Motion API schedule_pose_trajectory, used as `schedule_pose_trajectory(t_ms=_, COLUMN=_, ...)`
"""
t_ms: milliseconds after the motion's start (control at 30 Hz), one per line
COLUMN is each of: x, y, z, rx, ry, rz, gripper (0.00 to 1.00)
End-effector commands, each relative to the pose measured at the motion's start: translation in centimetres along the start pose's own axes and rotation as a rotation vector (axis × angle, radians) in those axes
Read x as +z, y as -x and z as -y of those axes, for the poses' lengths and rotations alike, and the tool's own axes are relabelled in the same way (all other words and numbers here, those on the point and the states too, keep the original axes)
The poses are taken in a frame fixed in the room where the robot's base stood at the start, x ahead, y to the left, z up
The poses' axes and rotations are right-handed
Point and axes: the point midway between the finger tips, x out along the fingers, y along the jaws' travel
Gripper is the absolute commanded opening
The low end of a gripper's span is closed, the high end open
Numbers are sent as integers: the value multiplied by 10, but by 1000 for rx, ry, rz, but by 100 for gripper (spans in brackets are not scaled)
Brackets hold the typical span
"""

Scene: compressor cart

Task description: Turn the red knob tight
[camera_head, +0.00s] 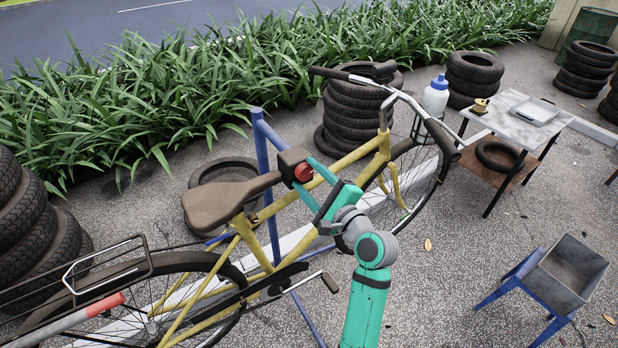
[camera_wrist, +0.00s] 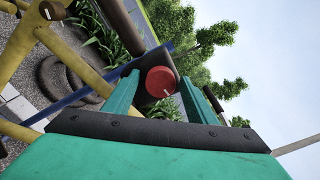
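The red knob (camera_head: 303,173) sits on the front of a dark clamp block (camera_head: 292,158) on the blue stand (camera_head: 263,150), by the yellow bicycle's frame (camera_head: 345,162). In the wrist view the knob (camera_wrist: 160,82) is a round red disc with a small pale mark near its lower right. My gripper (camera_head: 307,185) is open, its two teal fingers pointing at the knob from the front. In the wrist view the knob shows between the fingertips (camera_wrist: 160,88), with a gap visible on each side. I cannot tell how deep the knob lies between them.
The bicycle's brown saddle (camera_head: 228,200) is just left of the clamp, and its handlebar (camera_head: 385,85) is behind and right. A table with a white tray (camera_head: 535,110) stands at the right. A grey bin (camera_head: 568,272) on blue legs stands at lower right. Tire stacks (camera_head: 352,110) stand behind.

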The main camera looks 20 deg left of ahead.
Motion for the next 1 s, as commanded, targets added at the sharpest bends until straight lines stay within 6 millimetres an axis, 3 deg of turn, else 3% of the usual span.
schedule_pose_trajectory(t_ms=33, x=-1, y=1, z=0, rx=-1, ry=0, rz=-1, gripper=38)
schedule_pose_trajectory(t_ms=133, x=-1, y=1, z=1, rx=-1, ry=0, rz=-2, gripper=14)
schedule_pose_trajectory(t_ms=567, x=-2, y=2, z=0, rx=1, ry=62, rz=-4, gripper=14)
schedule_pose_trajectory(t_ms=1000, x=-3, y=2, z=-1, rx=3, ry=410, rz=-6, gripper=14)
